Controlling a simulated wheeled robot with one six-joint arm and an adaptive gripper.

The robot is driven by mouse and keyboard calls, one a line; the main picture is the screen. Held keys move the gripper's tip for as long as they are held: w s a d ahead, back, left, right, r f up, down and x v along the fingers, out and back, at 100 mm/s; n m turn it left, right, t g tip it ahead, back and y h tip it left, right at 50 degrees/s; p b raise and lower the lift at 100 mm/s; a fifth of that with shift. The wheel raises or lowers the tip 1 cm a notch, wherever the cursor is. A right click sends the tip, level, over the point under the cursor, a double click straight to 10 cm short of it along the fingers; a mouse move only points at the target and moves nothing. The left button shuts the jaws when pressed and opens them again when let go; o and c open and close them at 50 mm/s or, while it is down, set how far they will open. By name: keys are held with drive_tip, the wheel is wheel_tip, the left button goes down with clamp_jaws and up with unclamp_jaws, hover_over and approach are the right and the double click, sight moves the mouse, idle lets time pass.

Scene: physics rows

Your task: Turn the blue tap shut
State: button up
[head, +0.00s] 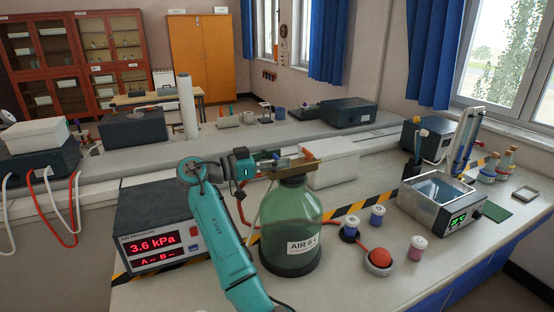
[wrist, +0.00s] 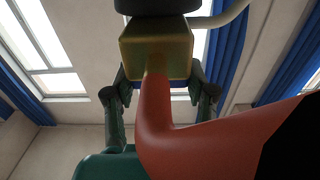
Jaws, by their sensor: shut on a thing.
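A green glass bottle (head: 291,222) labelled AIR 6 L stands upright on the bench, with a brass fitting (head: 301,166) across its top. A small blue part, which looks like the blue tap (head: 308,153), shows at the fitting. My gripper (head: 272,162) is at the fitting, reaching in from the left. In the wrist view its fingers (wrist: 160,92) stand on both sides of the brass block (wrist: 156,50), with a red-orange hose (wrist: 158,112) in front. The gripped part is hidden behind the block and hose, so the tap's angle cannot be told.
A pressure box (head: 155,235) reading 3.6 kPa stands left of the bottle. Right of it are small jars (head: 377,215), a red ball-shaped thing (head: 379,257) and a metal water bath (head: 441,204). Striped tape (head: 340,218) crosses the bench. The bench's front right is clear.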

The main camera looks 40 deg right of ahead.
drive_tip(key=shift+f, duration=0.15)
drive_tip(key=o, duration=1.2)
drive_tip(key=v, duration=1.2)
